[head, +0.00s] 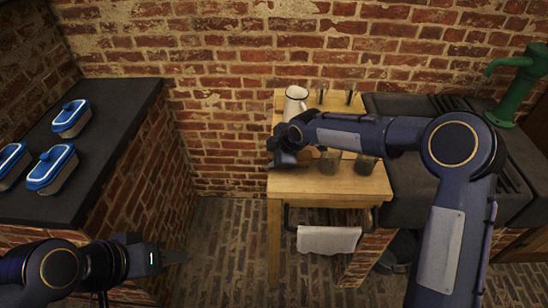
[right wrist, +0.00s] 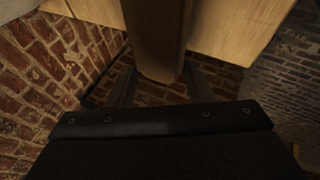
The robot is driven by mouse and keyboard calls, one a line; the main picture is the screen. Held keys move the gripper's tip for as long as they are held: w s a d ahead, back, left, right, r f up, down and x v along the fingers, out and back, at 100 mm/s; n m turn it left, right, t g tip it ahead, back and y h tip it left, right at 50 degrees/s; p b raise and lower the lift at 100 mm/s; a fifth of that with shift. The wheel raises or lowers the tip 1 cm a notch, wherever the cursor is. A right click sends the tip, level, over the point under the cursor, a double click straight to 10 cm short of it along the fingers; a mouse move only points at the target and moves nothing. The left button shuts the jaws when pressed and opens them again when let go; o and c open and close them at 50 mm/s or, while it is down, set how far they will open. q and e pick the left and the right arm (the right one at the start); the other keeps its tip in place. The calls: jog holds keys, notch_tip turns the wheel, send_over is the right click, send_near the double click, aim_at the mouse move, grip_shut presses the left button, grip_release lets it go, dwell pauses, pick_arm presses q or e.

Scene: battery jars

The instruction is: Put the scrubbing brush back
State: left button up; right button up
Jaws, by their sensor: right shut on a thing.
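My right gripper (head: 283,158) is at the left edge of the wooden table, beside the white jug. In the right wrist view its fingers (right wrist: 158,88) are shut on a long brown thing with a rounded end (right wrist: 158,45). This may be the scrubbing brush; no bristles show. In the head view the held thing is hidden or too dark to make out. My left gripper (head: 172,257) is low at the lower left, over the floor in the picture, with nothing visible in it. Whether its jaws are apart is unclear.
A white jug (head: 294,105) and several glass jars (head: 365,164) stand on the wooden table (head: 290,185). A towel (head: 328,240) hangs below its front. Several blue-topped things (head: 52,168) sit on the dark left counter (head: 112,105). A dark sink (head: 410,205) and green pump (head: 515,85) are right.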

jog(key=shift+f, duration=0.95)
jog(key=shift+f, duration=0.1)
jog(key=o, duration=1.3)
